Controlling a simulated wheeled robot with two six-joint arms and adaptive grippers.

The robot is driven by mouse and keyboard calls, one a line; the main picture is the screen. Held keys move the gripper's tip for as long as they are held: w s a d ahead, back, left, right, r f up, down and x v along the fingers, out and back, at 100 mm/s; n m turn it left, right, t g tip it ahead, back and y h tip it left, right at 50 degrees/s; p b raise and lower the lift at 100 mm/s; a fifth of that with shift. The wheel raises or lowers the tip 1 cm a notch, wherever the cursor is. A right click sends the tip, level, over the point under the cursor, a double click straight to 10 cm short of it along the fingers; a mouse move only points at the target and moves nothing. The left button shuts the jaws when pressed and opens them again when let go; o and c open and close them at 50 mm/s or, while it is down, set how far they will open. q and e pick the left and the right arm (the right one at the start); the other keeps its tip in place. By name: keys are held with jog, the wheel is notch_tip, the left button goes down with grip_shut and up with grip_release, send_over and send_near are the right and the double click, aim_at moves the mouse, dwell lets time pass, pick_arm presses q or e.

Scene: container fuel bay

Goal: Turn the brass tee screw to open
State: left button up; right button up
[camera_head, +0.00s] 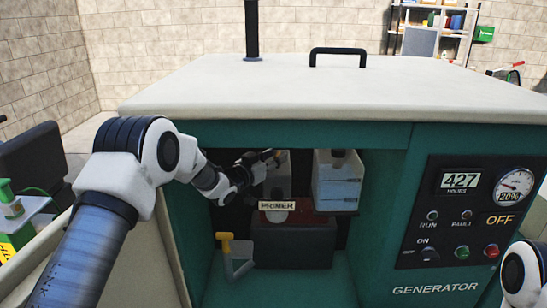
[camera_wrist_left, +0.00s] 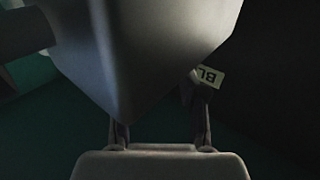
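My left gripper (camera_head: 262,160) is inside the generator's open bay, above the PRIMER label. A small brass-coloured piece (camera_head: 281,156) shows right at its tip; I cannot tell whether they touch or whether this is the tee screw. In the left wrist view, the fingers of my left gripper (camera_wrist_left: 160,118) stand apart, with no tee screw visible between them. A large grey block (camera_wrist_left: 140,60) fills the upper part and hides part of the fingers. A pale label reading "BL" (camera_wrist_left: 209,76) shows beside the right finger. My right gripper is out of view.
The bay holds a white container (camera_head: 337,181), a dark box (camera_head: 293,244) under the PRIMER label (camera_head: 277,206) and a yellow-handled part (camera_head: 226,241). The generator's top (camera_head: 270,88) overhangs. Its control panel (camera_head: 463,212), reading OFF, is at right.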

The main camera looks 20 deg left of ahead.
pick_arm(q)
grip_shut()
jog(key=shift+f, duration=0.1)
dwell(0.9)
jog(key=shift+o, duration=2)
grip_release()
jog(key=shift+d, duration=0.15)
